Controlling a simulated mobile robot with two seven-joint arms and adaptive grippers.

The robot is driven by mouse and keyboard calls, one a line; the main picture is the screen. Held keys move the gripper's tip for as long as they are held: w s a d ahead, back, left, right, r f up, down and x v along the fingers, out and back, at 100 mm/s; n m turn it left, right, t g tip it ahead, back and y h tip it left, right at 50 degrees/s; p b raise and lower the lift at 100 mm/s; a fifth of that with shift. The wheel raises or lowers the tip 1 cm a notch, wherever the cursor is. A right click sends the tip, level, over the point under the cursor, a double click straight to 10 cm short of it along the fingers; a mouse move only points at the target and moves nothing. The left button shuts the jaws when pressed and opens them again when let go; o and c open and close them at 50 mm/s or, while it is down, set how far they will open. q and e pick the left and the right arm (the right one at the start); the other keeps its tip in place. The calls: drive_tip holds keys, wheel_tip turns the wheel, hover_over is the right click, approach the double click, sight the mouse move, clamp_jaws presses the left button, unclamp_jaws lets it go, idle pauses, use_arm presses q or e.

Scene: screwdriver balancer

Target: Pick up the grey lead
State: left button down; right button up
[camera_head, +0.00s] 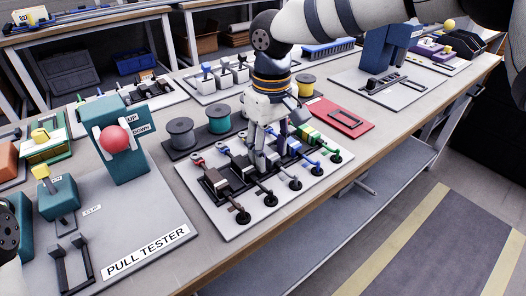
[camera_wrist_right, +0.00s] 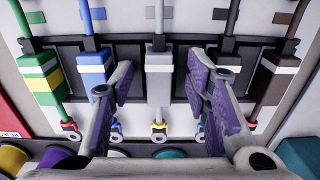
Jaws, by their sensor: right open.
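My right gripper (camera_wrist_right: 163,100) is open, with one purple-padded finger on each side of the grey lead; I see gaps between pads and lead. In the head view the right gripper (camera_head: 262,163) points down over the lead board (camera_head: 232,232) and hides most of the grey lead. My left gripper is out of view.
A blue lead (camera_wrist_right: 97,70) and a green-yellow lead (camera_wrist_right: 43,80) lie to one side, a black-white lead (camera_wrist_right: 225,80) and a brown lead (camera_wrist_right: 275,80) to the other. Wire spools (camera_head: 180,132) stand behind the board. The pull tester (camera_head: 126,152) stands left, a red plate (camera_head: 340,117) right.

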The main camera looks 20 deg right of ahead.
clamp_jaws()
